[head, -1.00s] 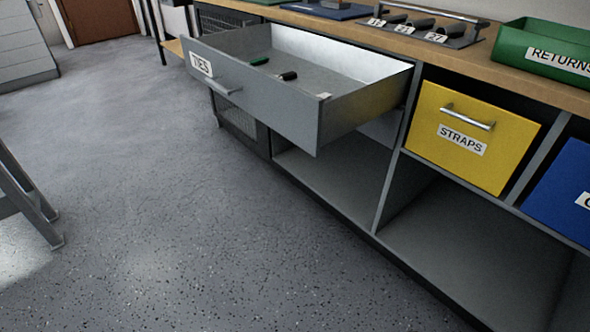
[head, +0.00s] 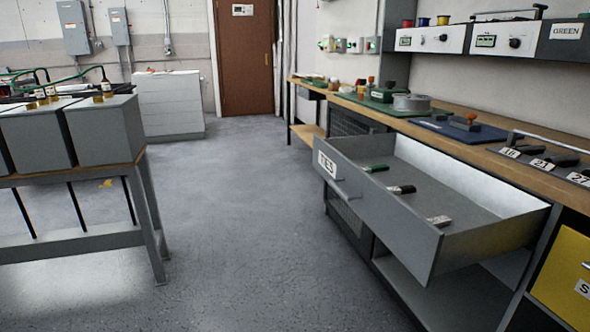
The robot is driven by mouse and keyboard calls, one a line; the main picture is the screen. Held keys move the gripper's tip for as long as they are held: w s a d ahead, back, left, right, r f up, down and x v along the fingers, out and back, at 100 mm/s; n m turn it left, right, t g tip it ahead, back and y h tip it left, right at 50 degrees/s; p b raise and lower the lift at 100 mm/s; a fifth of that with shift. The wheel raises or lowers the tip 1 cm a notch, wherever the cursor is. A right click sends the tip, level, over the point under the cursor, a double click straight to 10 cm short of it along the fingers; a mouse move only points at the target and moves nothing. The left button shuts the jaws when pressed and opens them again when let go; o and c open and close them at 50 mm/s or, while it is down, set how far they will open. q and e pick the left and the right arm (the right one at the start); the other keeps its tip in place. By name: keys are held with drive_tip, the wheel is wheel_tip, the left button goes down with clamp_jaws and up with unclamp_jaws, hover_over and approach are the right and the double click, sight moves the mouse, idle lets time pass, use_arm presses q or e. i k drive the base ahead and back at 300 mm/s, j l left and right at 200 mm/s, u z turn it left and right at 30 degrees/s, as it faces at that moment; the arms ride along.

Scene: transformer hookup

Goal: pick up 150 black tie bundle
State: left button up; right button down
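The grey drawer labelled TIES (head: 385,205) stands pulled out from under the wooden bench at the right of the head view. Inside it lie a green tie bundle (head: 376,168), a black tie bundle (head: 402,189) in the middle and a whitish bundle (head: 439,221) nearest the drawer's near side. The bundles lie apart from each other on the drawer floor. Any marking of 150 on the black bundle is too small to read. Neither of my grippers shows in this view.
The wooden bench (head: 465,149) runs along the right, with a wire spool (head: 411,103) and a blue mat (head: 458,130) on it. The yellow STRAPS bin (head: 567,272) is right of the drawer. A stand with grey transformers (head: 103,135) is at left.

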sight(397, 191)
drive_tip(key=z, duration=2)
drive_tip(key=i+j, duration=0.1)
drive_tip(key=j, duration=0.25)
drive_tip(key=i+j+u, duration=0.15)
drive_tip(key=j, duration=0.6)
drive_tip(key=i+j+u, duration=0.1)
drive_tip(key=j, duration=0.25)
drive_tip(key=i+j+u, duration=0.1)
drive_tip(key=j, duration=0.25)
drive_tip(key=i+j, duration=0.25)
drive_tip(key=j+u, duration=0.05)
drive_tip(key=j, duration=0.05)
